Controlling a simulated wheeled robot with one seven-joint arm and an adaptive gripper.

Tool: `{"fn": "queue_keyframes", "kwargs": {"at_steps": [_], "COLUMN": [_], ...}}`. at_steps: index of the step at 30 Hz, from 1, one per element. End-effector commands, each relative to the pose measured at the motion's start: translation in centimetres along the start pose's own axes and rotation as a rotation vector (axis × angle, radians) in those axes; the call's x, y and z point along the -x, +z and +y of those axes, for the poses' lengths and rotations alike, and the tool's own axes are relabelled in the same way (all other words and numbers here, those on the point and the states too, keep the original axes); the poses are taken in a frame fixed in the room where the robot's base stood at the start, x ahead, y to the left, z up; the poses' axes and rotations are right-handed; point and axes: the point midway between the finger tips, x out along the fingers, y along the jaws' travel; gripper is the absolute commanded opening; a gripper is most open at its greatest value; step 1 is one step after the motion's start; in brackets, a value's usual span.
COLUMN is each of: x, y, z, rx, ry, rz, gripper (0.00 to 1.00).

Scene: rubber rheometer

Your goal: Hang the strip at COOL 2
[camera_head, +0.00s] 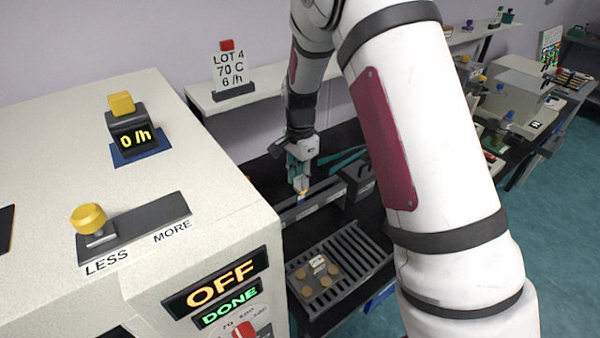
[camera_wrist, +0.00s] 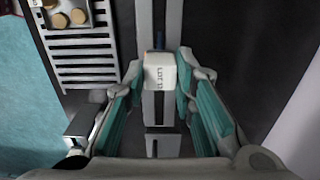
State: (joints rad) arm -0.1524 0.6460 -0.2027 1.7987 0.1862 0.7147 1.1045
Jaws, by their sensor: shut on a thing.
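My gripper (camera_head: 300,182) points down over the dark bench, just above a long grey rail (camera_head: 318,201). A small blue piece shows beyond the block. Most of the strip is hidden, and I cannot tell whether it touches the rail. The rail also shows in the wrist view (camera_wrist: 163,143), running under the block. No COOL 2 marking can be read in either view.
A slatted grey rack (camera_head: 338,270) with several tan discs and a small white block stands in front of the rail. A dark box (camera_head: 358,180) is at the rail's right end. The big cream machine (camera_head: 190,225) closes off the left, its panel reading OFF and DONE.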

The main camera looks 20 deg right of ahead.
Motion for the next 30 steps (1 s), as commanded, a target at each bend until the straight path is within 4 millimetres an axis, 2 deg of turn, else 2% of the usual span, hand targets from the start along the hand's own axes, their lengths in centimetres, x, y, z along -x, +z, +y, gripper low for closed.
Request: {"fn": "queue_keyframes", "kwargs": {"at_steps": [28, 29, 30], "x": [-4.2, -4.2, -4.2], "y": [0.0, 0.0, 0.0], "z": [0.1, 0.0, 0.1], "rx": [0.0, 0.0, 0.0], "ry": [0.002, 0.001, 0.001], "rz": [-0.001, -0.001, -0.001], "gripper": [0.0, 0.29, 0.38]}}
